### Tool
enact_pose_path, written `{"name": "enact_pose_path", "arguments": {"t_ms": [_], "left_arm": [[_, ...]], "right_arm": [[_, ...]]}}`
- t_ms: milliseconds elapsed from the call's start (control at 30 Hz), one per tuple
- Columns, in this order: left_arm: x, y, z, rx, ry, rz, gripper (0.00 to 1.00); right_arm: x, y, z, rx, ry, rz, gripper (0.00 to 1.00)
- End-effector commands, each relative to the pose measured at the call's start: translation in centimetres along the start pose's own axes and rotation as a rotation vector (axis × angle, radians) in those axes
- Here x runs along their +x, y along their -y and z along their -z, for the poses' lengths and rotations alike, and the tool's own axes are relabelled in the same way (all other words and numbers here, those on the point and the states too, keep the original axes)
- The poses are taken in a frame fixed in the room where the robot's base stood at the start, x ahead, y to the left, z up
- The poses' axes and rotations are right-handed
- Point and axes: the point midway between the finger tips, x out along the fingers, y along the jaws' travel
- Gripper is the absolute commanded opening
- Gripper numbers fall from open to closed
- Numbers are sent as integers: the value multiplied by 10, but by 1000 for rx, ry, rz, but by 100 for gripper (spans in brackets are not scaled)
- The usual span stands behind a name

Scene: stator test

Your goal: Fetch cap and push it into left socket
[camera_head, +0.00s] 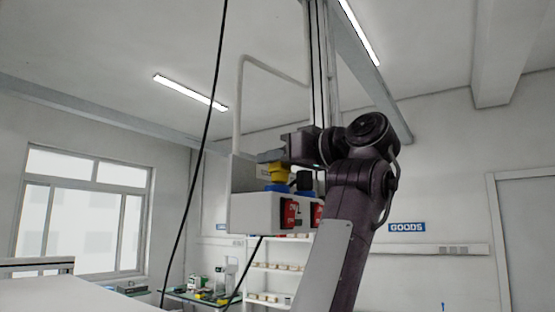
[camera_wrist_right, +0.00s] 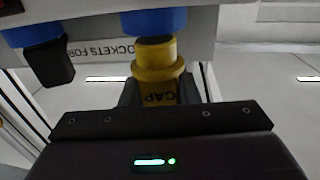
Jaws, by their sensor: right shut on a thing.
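The yellow cap (camera_head: 278,172), marked CAP, is upright directly above the left blue socket (camera_head: 277,187) on the white box (camera_head: 252,212). In the right wrist view the cap (camera_wrist_right: 160,72) is between the fingers of my right gripper (camera_wrist_right: 158,95), which is shut on it. Its dark end meets the blue socket (camera_wrist_right: 155,21) in that view; I cannot tell how deep it sits. My right gripper (camera_head: 271,156) reaches in from the right in the head view. A second blue socket (camera_wrist_right: 32,34) holds a black piece (camera_wrist_right: 50,64). My left gripper is not in view.
A shelf (camera_head: 275,280) and a green-topped table (camera_head: 200,296) stand behind and below. A white surface (camera_head: 60,292) is at lower left.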

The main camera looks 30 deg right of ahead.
Motion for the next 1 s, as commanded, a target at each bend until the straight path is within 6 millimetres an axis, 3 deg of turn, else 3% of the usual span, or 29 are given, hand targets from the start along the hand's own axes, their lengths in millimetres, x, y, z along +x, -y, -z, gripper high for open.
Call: {"name": "enact_pose_path", "arguments": {"t_ms": [1000], "left_arm": [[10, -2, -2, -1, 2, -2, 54]], "right_arm": [[6, 0, -11, 0, 0, 0, 7]]}}
